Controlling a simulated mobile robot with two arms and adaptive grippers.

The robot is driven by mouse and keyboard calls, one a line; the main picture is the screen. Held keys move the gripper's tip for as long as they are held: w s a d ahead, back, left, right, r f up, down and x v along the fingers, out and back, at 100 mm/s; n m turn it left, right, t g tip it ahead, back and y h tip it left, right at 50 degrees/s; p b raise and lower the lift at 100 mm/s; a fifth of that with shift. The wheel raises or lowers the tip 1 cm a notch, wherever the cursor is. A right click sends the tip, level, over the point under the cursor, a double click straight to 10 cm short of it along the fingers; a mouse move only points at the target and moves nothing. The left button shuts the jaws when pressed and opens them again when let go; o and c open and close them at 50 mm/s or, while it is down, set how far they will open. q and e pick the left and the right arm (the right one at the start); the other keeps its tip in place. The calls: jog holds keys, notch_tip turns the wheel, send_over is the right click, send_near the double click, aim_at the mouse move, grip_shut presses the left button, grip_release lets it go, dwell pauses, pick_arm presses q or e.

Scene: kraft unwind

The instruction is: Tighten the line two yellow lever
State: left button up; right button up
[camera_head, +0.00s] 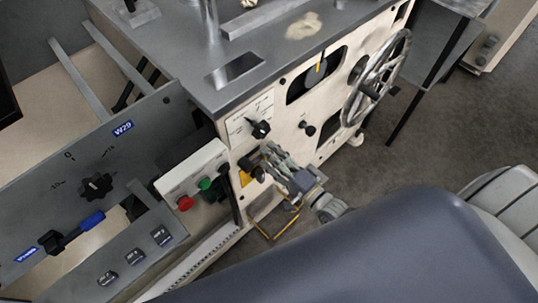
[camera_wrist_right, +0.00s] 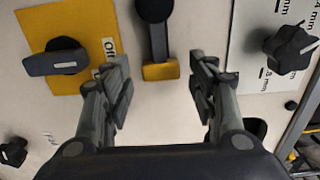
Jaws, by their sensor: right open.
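A lever with a black round pivot, dark arm and yellow end (camera_wrist_right: 160,71) is on the cream machine face in the right wrist view. No line number on it is readable. My right gripper (camera_wrist_right: 160,88) is open, with one finger on each side of the yellow end and a gap on both sides; no contact shows. In the head view my right gripper (camera_head: 266,160) is at the machine's front face and mostly covers this lever. My left gripper is not in view.
Beside the lever are a black switch (camera_wrist_right: 58,60) on a yellow plate marked Off and a black knob (camera_wrist_right: 288,47) on a mm scale. A button box (camera_head: 192,175), a handwheel (camera_head: 378,80) and a blue-handled lever (camera_head: 92,221) are nearby. Grey floor (camera_head: 390,150) is clear at right.

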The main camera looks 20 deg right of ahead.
jog(key=v, duration=1)
jog(key=shift+s, duration=0.35)
jog(key=shift+d, duration=0.15)
jog(key=s+d+f+n+g+h+p, duration=0.1)
jog(key=s+f+n+g, duration=0.15)
jog(key=f, duration=0.55)
jog(key=s+d+f+n+g+h, duration=0.2)
jog(key=f+n, duration=0.1)
jog(key=f, duration=0.4)
jog(key=s+d+f+n+g+h+p, duration=0.1)
jog(key=s+f+n+g, duration=0.15)
jog(key=f, duration=0.55)
jog(key=s+a+f+n+g, duration=0.1)
jog(key=s+f+n+g, duration=0.2)
jog(key=s, duration=0.4)
jog(key=s+a+f+n+g+h, duration=0.1)
jog(key=s+f+n+g, duration=0.1)
jog(key=s+f, duration=0.3)
jog(key=s+a+f+n+g+h, duration=0.1)
jog(key=s+f+n+g, duration=0.2)
jog(key=s, duration=0.6)
notch_tip(320, 180, down, 2)
jog(key=shift+s+a+f+n+g+p, duration=0.1)
jog(key=shift+s+a+n+g+p, duration=0.15)
jog(key=shift+a+g+p, duration=0.2)
jog(key=shift+d, duration=0.1)
